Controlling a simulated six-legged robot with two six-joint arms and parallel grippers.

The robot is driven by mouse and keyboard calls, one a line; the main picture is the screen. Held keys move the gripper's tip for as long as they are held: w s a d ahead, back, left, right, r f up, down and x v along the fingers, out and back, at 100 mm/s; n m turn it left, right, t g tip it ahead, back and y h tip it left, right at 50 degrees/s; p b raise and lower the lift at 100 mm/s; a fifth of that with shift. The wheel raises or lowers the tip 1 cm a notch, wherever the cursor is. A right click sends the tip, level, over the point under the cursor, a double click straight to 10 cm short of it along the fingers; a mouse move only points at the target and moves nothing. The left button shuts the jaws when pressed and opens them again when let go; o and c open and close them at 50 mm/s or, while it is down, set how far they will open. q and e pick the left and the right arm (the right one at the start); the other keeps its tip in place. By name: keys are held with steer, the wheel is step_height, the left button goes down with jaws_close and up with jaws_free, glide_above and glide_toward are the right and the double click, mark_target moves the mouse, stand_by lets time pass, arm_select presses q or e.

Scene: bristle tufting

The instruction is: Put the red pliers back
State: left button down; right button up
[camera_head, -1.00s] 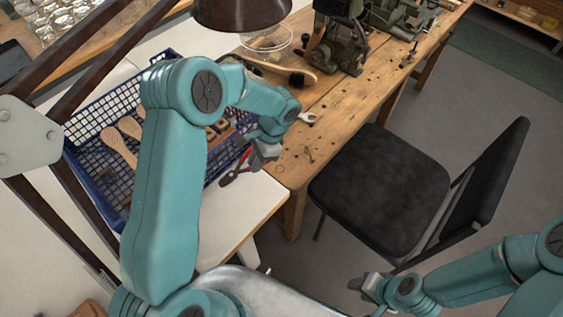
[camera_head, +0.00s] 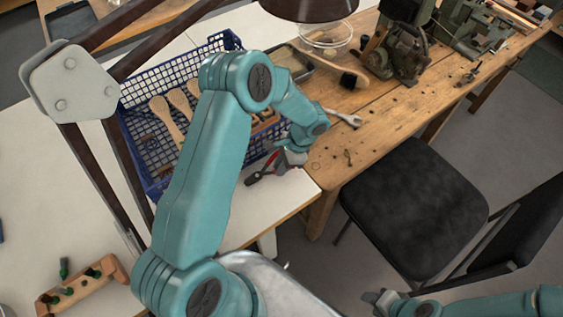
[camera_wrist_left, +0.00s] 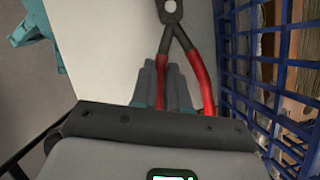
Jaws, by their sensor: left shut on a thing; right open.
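The red pliers (camera_head: 264,167) have red handles and a dark head. They are at the white table's corner, just right of the blue basket (camera_head: 160,181). My left gripper (camera_head: 292,158) is shut on them. In the left wrist view one red handle of the pliers (camera_wrist_left: 202,78) runs outside the fingers, and the other lies between the fingertips of my left gripper (camera_wrist_left: 161,82). The pliers' head points away from the gripper. I cannot tell whether the pliers touch the table. My right gripper (camera_head: 376,299) is open and empty at the bottom, low beside the chair.
The blue basket holds wooden brushes (camera_head: 165,118). A wooden rack (camera_head: 60,304) with green-handled tools lies at lower left. A wooden workbench (camera_head: 400,107) bears a wrench (camera_head: 343,117), a brush and a machine. A black chair (camera_head: 415,205) stands right. A lamp shade (camera_head: 308,8) hangs above.

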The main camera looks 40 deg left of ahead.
arm_select(q)
steer(key=shift+s+f, duration=0.1)
steer(key=shift+f+b, duration=0.6)
stand_by(0.3)
steer(key=c, duration=1.1)
jaws_free()
steer(key=shift+o, duration=0.2)
steer(key=b+v, duration=0.2)
steer(key=v, duration=1.4)
steer(key=shift+r, duration=0.2)
